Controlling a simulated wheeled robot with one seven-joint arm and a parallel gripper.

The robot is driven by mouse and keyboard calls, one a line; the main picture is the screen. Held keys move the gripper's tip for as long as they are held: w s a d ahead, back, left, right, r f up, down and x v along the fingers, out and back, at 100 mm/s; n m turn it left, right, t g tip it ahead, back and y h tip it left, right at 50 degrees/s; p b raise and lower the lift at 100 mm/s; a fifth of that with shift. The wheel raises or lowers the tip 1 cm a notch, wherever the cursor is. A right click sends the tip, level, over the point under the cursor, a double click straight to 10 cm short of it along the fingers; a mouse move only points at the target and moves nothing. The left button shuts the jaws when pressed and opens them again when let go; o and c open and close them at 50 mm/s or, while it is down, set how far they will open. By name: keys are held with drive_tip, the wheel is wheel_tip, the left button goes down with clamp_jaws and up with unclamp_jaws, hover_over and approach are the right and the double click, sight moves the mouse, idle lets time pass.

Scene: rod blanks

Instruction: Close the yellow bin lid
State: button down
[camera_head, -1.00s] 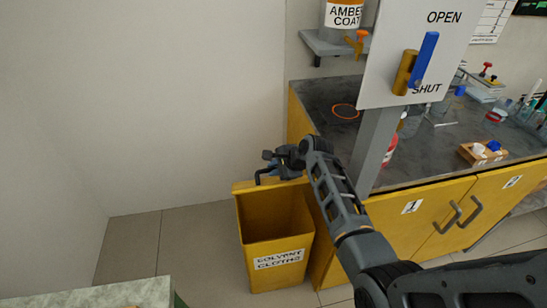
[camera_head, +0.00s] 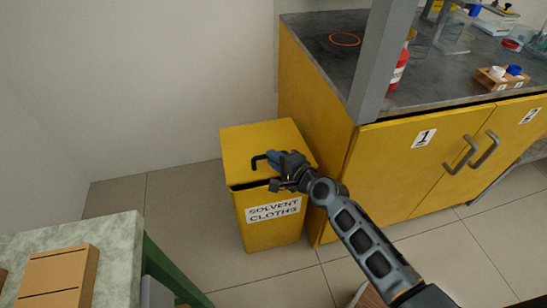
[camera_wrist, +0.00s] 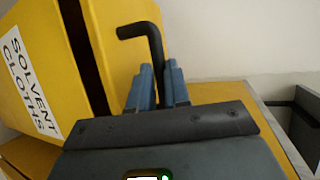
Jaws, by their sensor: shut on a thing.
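The yellow bin (camera_head: 272,235) stands on the floor with a "SOLVENT CLOTHS" label on its front. Its yellow lid (camera_head: 258,138) lies over the top, nearly flat. A dark gap shows between lid and bin front; the wrist view shows it as a dark strip beside the bin (camera_wrist: 62,60) and lid (camera_wrist: 118,45). A black bent handle (camera_head: 257,161) is at the lid's front edge and also shows in the wrist view (camera_wrist: 142,30). My gripper (camera_head: 274,159) is shut on this handle; its blue fingers (camera_wrist: 159,82) hide part of it.
A yellow cabinet (camera_head: 395,165) with a dark worktop stands close on the bin's right. A pale-topped table (camera_head: 105,235) with wooden blocks is at lower left. The wall is behind the bin. Floor left of the bin is clear.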

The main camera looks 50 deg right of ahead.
sight(276, 173)
drive_tip(key=shift+s+a+f+b, duration=0.15)
drive_tip(key=shift+f+b, duration=0.7)
drive_tip(key=shift+s+a+f+b, duration=0.1)
drive_tip(key=shift+s+f+b, duration=0.05)
drive_tip(key=shift+f+b, duration=0.7)
drive_tip(key=shift+f, duration=0.1)
drive_tip(key=shift+s+a+f, duration=0.1)
drive_tip(key=shift+s+f, duration=0.05)
drive_tip(key=shift+f, duration=0.15)
drive_tip(key=c, duration=1.1)
unclamp_jaws()
drive_tip(key=shift+r, duration=0.1)
drive_tip(key=shift+s+r, duration=0.15)
drive_tip(key=shift+s, duration=0.2)
drive_tip(key=v, duration=0.7)
drive_tip(key=shift+p, duration=0.3)
